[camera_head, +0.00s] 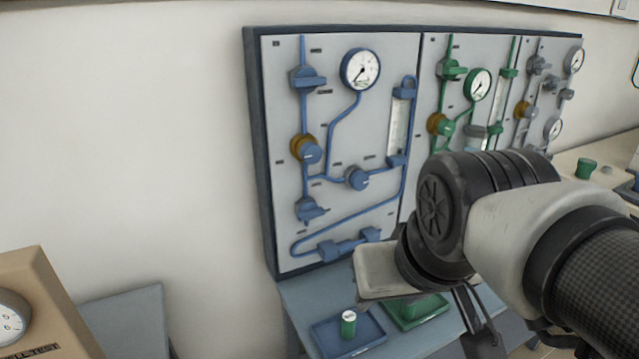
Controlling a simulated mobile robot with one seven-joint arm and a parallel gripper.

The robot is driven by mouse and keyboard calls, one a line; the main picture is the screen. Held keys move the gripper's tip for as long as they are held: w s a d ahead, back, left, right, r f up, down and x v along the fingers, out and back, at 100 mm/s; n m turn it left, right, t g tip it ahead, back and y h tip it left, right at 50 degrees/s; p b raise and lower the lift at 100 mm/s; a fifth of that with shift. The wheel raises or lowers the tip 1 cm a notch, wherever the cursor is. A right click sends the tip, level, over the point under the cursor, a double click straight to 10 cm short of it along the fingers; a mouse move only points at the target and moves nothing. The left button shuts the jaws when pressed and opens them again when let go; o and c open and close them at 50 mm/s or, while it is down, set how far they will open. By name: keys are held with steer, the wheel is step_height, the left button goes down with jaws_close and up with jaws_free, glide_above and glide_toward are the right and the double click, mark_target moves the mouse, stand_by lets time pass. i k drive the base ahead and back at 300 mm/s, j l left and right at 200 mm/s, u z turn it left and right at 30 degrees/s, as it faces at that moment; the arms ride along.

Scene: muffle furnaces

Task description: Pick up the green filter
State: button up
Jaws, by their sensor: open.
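A green tray (428,308) lies between the cylinder and my gripper, partly hidden by my wrist. I cannot see anything between the fingers.
A wall panel (285,225) with blue, green and grey pipes, valves and gauges stands behind the bench (300,292). A green cup-like part (585,168) sits on a surface at the right. A tan box with a dial (40,300) is at lower left.

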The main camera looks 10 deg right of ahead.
mark_target(407, 314)
steer(key=k+l+z, duration=0.2)
steer(key=k+z, duration=0.2)
steer(key=i+l+u, duration=0.5)
steer(key=l, duration=0.25)
steer(key=k+j+z, duration=0.65)
steer(key=z, duration=0.15)
steer(key=k+j+z, duration=0.3)
steer(key=z, duration=0.15)
steer(key=k, duration=0.1)
